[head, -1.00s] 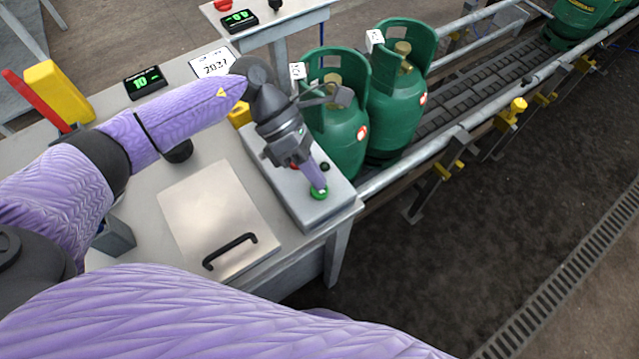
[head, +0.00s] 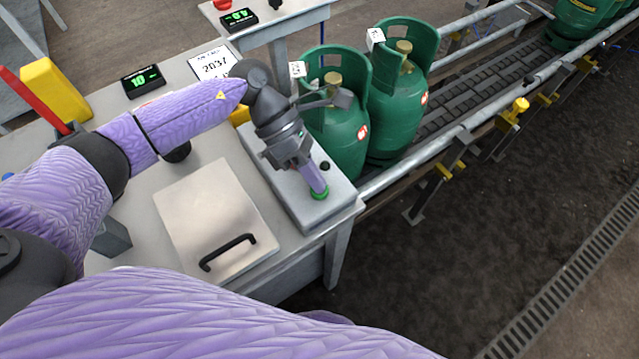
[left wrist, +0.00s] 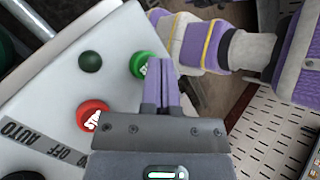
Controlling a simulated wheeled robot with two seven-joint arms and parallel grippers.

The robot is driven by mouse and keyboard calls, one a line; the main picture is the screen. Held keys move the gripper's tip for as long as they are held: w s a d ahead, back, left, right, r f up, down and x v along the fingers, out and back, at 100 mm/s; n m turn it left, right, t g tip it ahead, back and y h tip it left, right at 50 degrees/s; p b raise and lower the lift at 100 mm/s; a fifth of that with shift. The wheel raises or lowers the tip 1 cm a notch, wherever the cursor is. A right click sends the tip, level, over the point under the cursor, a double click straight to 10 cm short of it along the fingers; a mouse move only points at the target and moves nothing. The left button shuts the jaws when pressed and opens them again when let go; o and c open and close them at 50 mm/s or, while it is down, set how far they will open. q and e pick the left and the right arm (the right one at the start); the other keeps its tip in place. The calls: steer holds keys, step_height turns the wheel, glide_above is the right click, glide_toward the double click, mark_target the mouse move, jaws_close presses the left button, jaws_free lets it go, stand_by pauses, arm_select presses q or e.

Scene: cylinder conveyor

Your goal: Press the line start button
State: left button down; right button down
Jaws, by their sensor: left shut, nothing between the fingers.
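The green start button (head: 320,194) sits at the near end of a grey control box (head: 296,207) on the table. It also shows in the left wrist view (left wrist: 139,64), beside my fingertips. My left gripper (head: 318,190) is shut and empty, pointing down at the green button and covering part of it. Whether the tips touch the button or how far it is pressed, I cannot tell. The box also carries a red stop button (left wrist: 93,115) and a dark button (left wrist: 90,61). My right gripper is not in view.
Two green gas cylinders (head: 337,135) (head: 395,110) stand on the conveyor (head: 480,90) just behind the box. A metal plate with a black handle (head: 212,215) lies on the table. A yellow block (head: 55,90) and small displays (head: 143,81) are at the left.

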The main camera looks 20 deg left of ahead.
arm_select(q)
steer(key=shift+f, duration=0.35)
stand_by(0.3)
steer(key=shift+r+p, duration=0.3)
steer(key=shift+r, duration=0.65)
